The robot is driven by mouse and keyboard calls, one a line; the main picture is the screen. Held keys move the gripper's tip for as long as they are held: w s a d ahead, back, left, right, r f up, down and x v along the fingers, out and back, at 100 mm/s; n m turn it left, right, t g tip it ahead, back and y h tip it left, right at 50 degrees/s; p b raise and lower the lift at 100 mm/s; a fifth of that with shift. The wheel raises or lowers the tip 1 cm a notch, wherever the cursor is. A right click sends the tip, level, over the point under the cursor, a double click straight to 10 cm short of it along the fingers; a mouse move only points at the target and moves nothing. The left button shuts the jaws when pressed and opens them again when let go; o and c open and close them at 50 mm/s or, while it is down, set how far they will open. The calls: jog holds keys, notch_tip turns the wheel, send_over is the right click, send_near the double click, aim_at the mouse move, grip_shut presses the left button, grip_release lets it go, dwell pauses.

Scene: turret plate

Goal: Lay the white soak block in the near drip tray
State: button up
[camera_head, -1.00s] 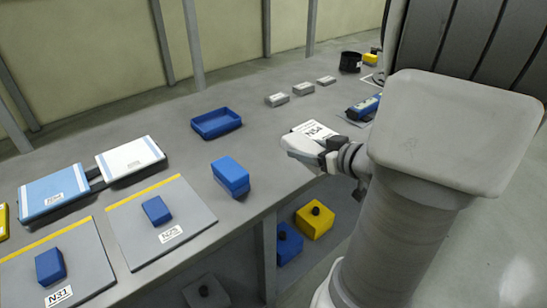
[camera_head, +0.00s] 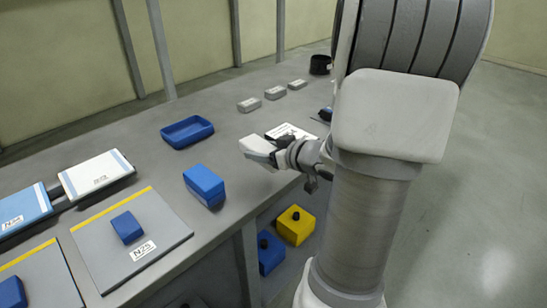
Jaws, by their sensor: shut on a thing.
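My gripper (camera_head: 276,153) is over the front part of the bench, its dark fingers partly hidden by the wrist. It is shut on a white block (camera_head: 257,147), which sticks out to the left of the fingers and looks held above the bench top. I take it for the white soak block. A blue open tray (camera_head: 187,132) lies empty on the bench, up and left of my gripper and clear of it. I see no second tray, so I cannot tell whether this is the near one.
A blue block (camera_head: 204,185) stands between my gripper and the grey plates (camera_head: 92,225) at left. A white labelled sheet (camera_head: 290,131) lies behind my gripper. Several small grey blocks (camera_head: 249,105) and a black cup (camera_head: 320,65) stand farther back. Yellow (camera_head: 296,224) and blue boxes sit below the bench.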

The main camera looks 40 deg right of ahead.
jog(key=b, duration=0.2)
send_over(253, 170)
jog(key=f, duration=0.4)
jog(key=shift+w, duration=0.2)
jog(key=shift+f, duration=0.6)
jog(key=shift+s+f, duration=0.1)
jog(key=shift+f, duration=0.6)
jog(key=shift+f+b, duration=0.1)
jog(key=shift+b, duration=0.2)
jog(key=shift+f, duration=0.15)
jog(key=o, duration=1.4)
jog(key=shift+b, duration=0.3)
